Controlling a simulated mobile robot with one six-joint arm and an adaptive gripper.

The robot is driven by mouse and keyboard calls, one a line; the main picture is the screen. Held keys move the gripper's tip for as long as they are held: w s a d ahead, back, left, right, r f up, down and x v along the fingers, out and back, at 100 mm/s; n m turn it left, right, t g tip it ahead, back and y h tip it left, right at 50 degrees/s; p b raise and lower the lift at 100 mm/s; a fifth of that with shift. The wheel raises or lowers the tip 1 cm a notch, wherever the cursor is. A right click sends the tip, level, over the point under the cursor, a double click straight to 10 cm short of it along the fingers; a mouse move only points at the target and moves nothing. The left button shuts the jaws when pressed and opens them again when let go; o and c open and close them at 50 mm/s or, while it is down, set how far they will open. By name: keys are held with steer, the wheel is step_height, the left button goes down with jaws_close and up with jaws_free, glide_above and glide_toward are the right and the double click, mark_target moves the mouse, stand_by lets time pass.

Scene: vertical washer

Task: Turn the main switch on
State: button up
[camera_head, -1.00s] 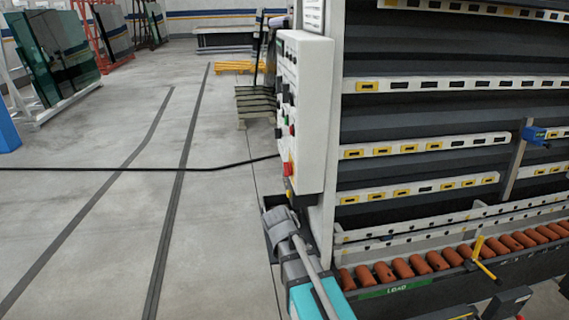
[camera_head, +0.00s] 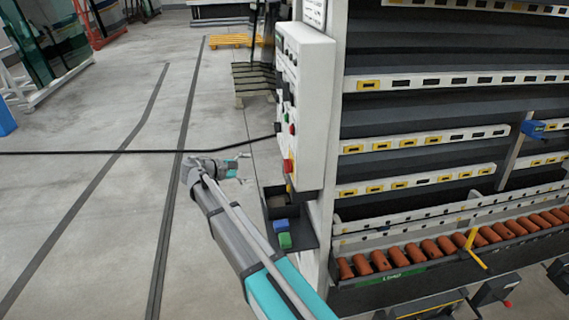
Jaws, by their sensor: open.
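A pale control box (camera_head: 312,110) is fixed to the left end of the washer. Its left-facing panel (camera_head: 289,72) is seen at a steep angle and carries dark switches, a green button, a small red button and a larger red knob (camera_head: 287,166) low down. I cannot tell which control is the main switch. My gripper (camera_head: 243,166) is at the end of my arm, left of the box's lower part and apart from it. It is small in view, with its fingers apart and nothing between them, pointing right.
The washer's dark slatted front (camera_head: 430,120) and orange rollers (camera_head: 400,258) lie to the right. A dark tray (camera_head: 275,205) with a blue and a green block stands below the box. A black cable (camera_head: 90,152) crosses the floor.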

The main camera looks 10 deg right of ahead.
mark_target(286, 165)
steer(key=shift+d+f, duration=0.1)
steer(key=shift+d, duration=0.1)
steer(key=b+x, duration=0.3)
steer(key=x, duration=1)
steer(key=shift+d+b, duration=0.25)
steer(key=shift+b, duration=0.1)
